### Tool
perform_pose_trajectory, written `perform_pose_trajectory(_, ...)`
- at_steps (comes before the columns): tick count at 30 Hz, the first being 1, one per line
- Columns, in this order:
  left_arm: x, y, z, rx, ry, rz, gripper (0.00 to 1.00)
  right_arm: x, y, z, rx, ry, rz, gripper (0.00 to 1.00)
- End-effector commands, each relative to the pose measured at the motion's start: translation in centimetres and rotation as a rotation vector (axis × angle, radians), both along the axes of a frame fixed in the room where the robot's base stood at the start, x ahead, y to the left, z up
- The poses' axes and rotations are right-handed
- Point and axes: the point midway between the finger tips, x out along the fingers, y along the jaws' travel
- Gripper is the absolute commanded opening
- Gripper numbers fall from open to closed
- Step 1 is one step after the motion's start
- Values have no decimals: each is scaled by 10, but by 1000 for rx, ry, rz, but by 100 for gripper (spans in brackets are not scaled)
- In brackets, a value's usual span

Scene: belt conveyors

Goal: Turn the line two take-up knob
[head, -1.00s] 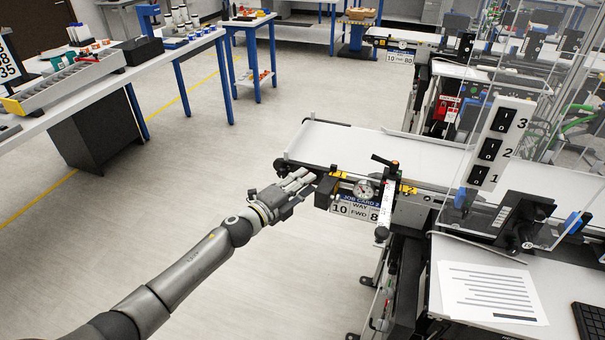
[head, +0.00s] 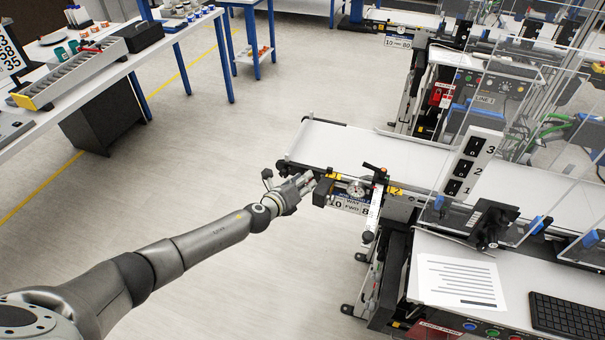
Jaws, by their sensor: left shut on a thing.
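The line two conveyor (head: 375,150) has a white belt, and a yellow label with a 2 sits on its near side. My left gripper (head: 308,180) is at the near left corner of this conveyor, beside the dark block at its side. It is shut on the take-up knob, which is mostly hidden behind the fingers. My right gripper is not in view.
A black bar with an orange tip (head: 382,170) stands up right of the dial. A switch panel (head: 470,165) numbered 1 to 3 and clear guards are farther right. A paper sheet (head: 458,283) lies on the desk. The floor left of the conveyor is clear.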

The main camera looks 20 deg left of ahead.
Motion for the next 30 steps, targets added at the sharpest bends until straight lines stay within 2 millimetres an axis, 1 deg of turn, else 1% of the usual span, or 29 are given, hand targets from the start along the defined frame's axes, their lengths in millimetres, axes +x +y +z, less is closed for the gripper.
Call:
perform_pose_trajectory(1,0,-1,3,33,2,-1,4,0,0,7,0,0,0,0)
perform_pose_trajectory(3,-1,-1,2,75,0,-1,4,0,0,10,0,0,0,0)
perform_pose_trajectory(12,-1,-2,0,189,-4,-1,4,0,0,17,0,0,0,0)
perform_pose_trajectory(29,-1,-2,-1,214,-5,0,4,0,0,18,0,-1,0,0)
perform_pose_trajectory(30,-1,-2,-1,213,-5,0,32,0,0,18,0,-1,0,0)
